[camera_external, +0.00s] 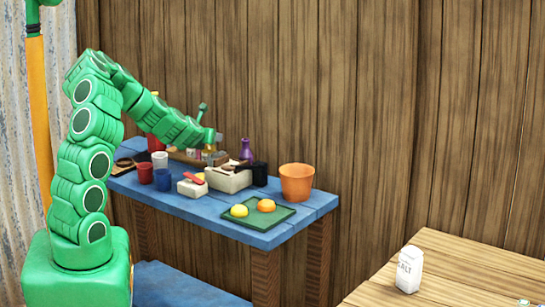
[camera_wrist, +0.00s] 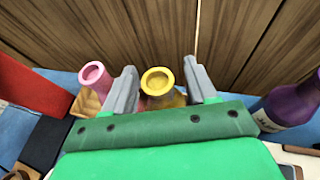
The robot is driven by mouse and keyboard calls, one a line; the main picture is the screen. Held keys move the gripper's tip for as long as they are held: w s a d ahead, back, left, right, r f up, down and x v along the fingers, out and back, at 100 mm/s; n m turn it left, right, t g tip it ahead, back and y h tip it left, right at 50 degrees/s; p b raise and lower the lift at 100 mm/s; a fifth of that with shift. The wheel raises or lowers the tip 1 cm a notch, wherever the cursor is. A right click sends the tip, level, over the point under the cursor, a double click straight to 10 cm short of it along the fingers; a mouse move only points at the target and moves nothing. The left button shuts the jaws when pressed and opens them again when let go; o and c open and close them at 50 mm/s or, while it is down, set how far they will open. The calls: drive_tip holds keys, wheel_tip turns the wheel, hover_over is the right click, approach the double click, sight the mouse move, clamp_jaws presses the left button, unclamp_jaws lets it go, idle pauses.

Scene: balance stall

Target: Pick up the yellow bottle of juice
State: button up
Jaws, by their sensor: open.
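The yellow bottle of juice (camera_wrist: 163,84) stands in the wrist view between my two fingers, its round open-looking top facing the camera. Its lower part is hidden behind my gripper's green body. My gripper (camera_wrist: 160,74) is open, with one grey finger on each side of the bottle; I cannot tell whether either touches it. In the external view my gripper (camera_external: 210,148) is low over the back of the blue table (camera_external: 205,219), and the yellow bottle cannot be made out clearly there.
A pink bottle (camera_wrist: 95,79) is close at left and a purple bottle (camera_wrist: 288,106) at right; the wooden wall is just behind. A pale crate (camera_external: 228,180), orange bucket (camera_external: 297,184), blue cup (camera_external: 163,180) and green tray (camera_external: 263,225) crowd the table.

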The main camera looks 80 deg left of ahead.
drive_tip(key=shift+w+a+f, duration=0.25)
drive_tip(key=shift+a, duration=0.25)
clamp_jaws()
